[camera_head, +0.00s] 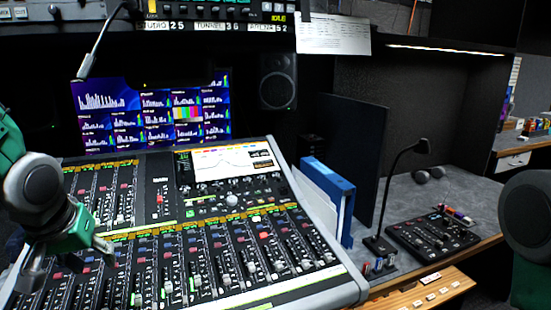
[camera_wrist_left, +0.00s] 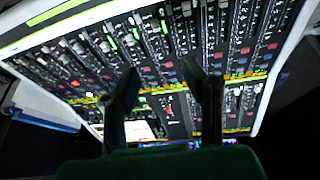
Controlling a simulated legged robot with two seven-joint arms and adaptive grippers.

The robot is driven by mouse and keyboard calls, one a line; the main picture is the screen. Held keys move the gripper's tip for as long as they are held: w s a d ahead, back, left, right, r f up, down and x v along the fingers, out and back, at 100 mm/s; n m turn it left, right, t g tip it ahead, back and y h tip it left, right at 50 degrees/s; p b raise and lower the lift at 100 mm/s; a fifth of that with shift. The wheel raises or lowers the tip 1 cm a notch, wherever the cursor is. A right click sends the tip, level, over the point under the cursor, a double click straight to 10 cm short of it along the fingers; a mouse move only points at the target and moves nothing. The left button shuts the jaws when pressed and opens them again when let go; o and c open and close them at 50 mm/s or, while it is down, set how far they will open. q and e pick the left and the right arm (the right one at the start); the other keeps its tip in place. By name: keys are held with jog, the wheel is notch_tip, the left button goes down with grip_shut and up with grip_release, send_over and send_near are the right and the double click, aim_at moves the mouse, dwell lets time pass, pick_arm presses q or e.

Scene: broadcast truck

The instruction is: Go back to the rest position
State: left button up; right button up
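My left gripper (camera_head: 66,262) hangs over the left part of the mixing console (camera_head: 340,287) in the head view. In the left wrist view the left gripper (camera_wrist_left: 162,76) has its two dark fingers apart, with nothing between them but the console's faders and buttons behind. I cannot tell its exact height over the console. A dark, rounded part of my right arm shows at the right edge of the head view. The right gripper itself is out of the picture.
Blue and white binders (camera_head: 328,188) stand right of the console. A gooseneck microphone (camera_head: 383,205) and a small black control panel (camera_head: 432,236) are on the grey desk (camera_head: 405,196). A monitor (camera_head: 150,114) and a speaker (camera_head: 277,81) are behind the console. Some bare desk shows near the panel.

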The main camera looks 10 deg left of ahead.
pick_arm(q)
jog(key=s+d+f+m+g, duration=0.1)
jog(key=s+d+f+m, duration=0.15)
jog(key=f, duration=0.65)
jog(key=s+d+f+m+g, duration=0.15)
jog(key=s+f, duration=0.25)
jog(key=f, duration=0.6)
jog(key=s+d+f+m+g+h, duration=0.1)
jog(key=s+d+f, duration=0.4)
jog(key=s+f, duration=0.8)
jog(key=shift+s+d+f+m, duration=0.2)
jog(key=shift+s+f+m, duration=0.1)
jog(key=shift+s, duration=0.25)
